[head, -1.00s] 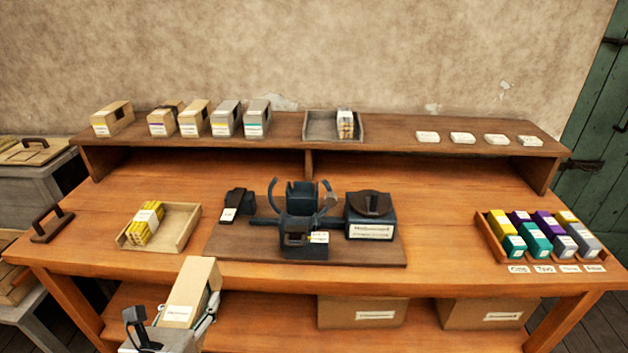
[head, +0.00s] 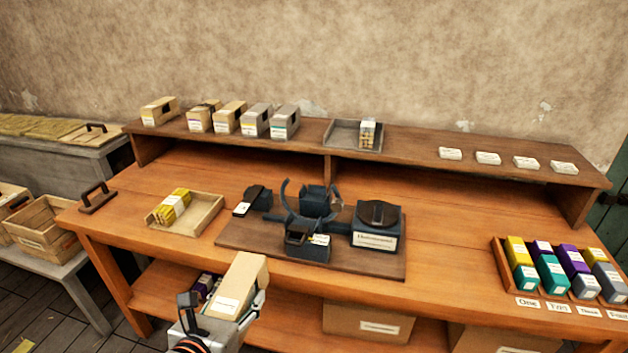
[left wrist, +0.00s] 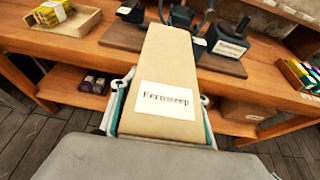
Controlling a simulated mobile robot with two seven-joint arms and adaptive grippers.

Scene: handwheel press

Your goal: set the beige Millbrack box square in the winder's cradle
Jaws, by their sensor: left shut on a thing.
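My left gripper (head: 236,298) is shut on a long beige box (head: 238,284), in front of the table's front edge and left of the winder. In the left wrist view, the gripper's fingers clasp both sides of the box (left wrist: 168,62). Its white label reads something like "Fernsteep", not Millbrack. The dark winder (head: 312,212), with curved arms and a cradle-like front block (head: 308,246), stands on a brown board (head: 250,238). I see no box in it. Beige boxes (head: 229,118) stand on the raised shelf; their labels are too small to read. My right gripper is out of view.
A tray of yellow items (head: 204,214) lies left of the board. A dark labelled block (head: 376,226) stands right of the winder. A rack of coloured boxes (head: 503,262) is at the right. Cartons (head: 366,322) sit beneath the table. The tabletop between board and rack is clear.

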